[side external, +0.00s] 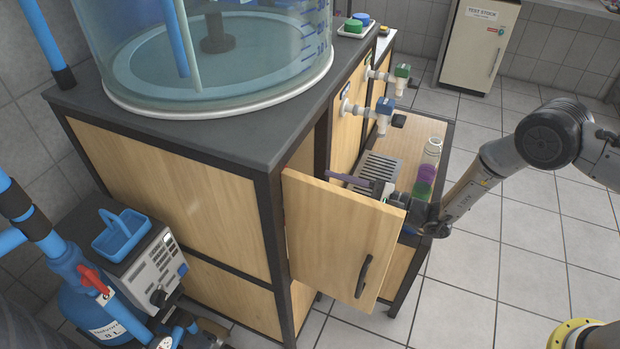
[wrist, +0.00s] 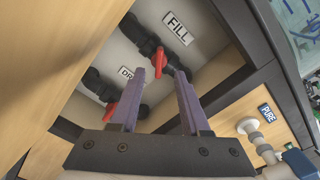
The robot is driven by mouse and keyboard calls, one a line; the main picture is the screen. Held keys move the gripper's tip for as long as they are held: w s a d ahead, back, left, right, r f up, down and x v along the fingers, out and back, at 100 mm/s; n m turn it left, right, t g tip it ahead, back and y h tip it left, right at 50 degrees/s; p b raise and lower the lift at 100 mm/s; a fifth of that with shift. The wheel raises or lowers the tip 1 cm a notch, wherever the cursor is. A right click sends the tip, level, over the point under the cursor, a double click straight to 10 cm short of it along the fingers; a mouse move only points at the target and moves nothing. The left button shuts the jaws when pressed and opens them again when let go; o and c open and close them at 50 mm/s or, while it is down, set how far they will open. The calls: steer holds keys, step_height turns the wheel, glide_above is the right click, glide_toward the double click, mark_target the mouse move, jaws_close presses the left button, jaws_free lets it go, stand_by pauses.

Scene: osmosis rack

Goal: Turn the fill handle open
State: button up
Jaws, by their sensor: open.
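The fill handle (wrist: 160,57) is a small red lever on a black valve beside the FILL label (wrist: 177,29), inside the open cabinet, in the wrist view. My gripper (wrist: 172,72) is open, with two purple fingers pointing into the cabinet. A second red handle (wrist: 133,92) is on the valve by the partly hidden DR label (wrist: 125,73). In the side view, my gripper (side external: 345,180) is behind the top of the open cabinet door (side external: 330,235), and the fill handle is hidden.
The wooden door with a black pull (side external: 363,277) stands open beside my gripper. Taps with blue (side external: 385,106) and green (side external: 402,71) handles stick out of the cabinet front. A side shelf holds a grey rack (side external: 376,170) and several containers. Dark frame bars border the opening.

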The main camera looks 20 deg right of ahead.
steer(key=shift+v, duration=2.05)
